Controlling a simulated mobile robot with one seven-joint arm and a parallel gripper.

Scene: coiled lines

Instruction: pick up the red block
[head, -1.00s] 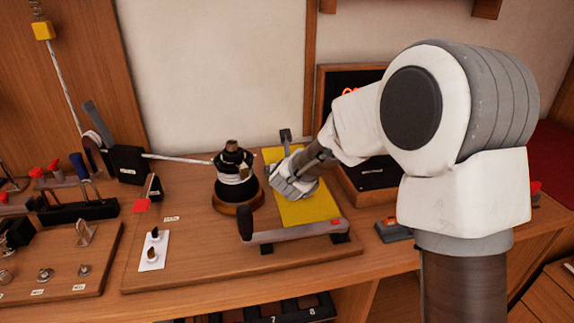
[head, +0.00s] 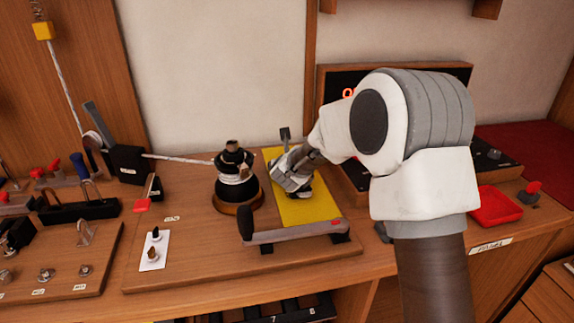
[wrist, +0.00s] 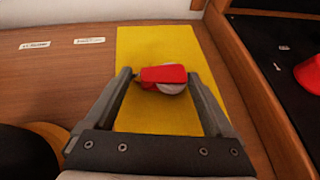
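In the wrist view, a red block-like piece (wrist: 163,74) lies over a pale grey round part (wrist: 175,88) on the yellow mat (wrist: 140,40). A small dark tip shows at its left end. My gripper (wrist: 159,76) is open, with one finger on each side of the red piece. The fingertips are close to its ends; I cannot tell whether they touch. In the head view, my gripper (head: 290,186) is low over the yellow mat (head: 310,212), and the red piece is hidden there.
A black bottle-like object (head: 234,175) on a round wooden base stands left of the mat. A grey bar handle (head: 295,231) crosses the front. A wooden box with a dark panel (head: 352,172) is behind right. A red tray (head: 496,206) lies farther right.

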